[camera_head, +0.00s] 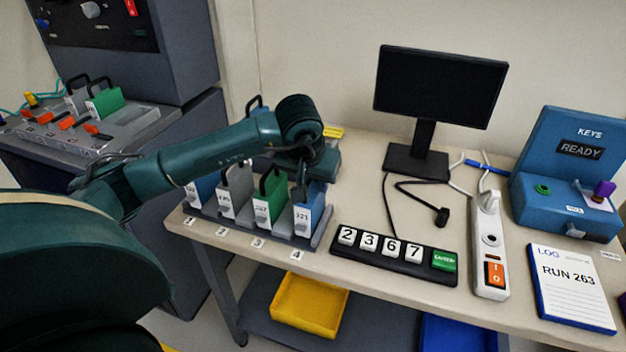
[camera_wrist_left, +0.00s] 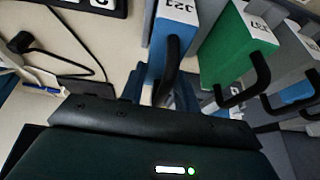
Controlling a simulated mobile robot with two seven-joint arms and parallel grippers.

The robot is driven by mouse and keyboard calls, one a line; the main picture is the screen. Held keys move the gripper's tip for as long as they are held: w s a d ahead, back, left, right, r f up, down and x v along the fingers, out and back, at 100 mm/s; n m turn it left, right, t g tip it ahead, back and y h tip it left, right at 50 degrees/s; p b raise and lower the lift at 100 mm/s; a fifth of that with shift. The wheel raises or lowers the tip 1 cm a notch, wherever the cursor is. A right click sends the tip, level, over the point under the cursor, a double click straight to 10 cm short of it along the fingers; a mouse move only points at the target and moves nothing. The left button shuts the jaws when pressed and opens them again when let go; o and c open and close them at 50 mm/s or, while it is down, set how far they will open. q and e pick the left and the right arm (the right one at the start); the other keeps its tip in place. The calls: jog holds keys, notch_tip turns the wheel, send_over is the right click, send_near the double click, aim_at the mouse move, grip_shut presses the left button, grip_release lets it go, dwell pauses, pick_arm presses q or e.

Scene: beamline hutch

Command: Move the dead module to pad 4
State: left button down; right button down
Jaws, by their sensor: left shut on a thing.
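A rack (camera_head: 319,237) on the table holds several upright modules above number tags 1 to 4. A blue module (camera_head: 303,221) stands behind tag 4 (camera_head: 297,254); its label seems to read 321. It also shows in the left wrist view (camera_wrist_left: 180,20). To its left stand a green module (camera_head: 263,211), a grey module (camera_head: 226,200) and a partly hidden blue one (camera_head: 205,188). My left gripper (camera_head: 304,182) is shut on the black handle of the blue module at tag 4. Its fingers partly hide the handle. I cannot tell which module is dead. My right gripper is not in view.
A keypad strip (camera_head: 375,263), power strip (camera_head: 489,245), monitor (camera_head: 440,85), log sheet (camera_head: 572,288) and blue key box (camera_head: 570,170) occupy the table. A yellow bin (camera_head: 310,303) sits below. A grey bench unit (camera_head: 130,128) with modules and orange levers stands at left.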

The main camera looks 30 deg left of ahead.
pick_arm(q)
jog(key=shift+f+b, duration=0.3)
dwell(0.4)
jog(key=c, duration=0.9)
grip_release()
jog(key=shift+c, duration=0.2)
jog(key=v, duration=1.3)
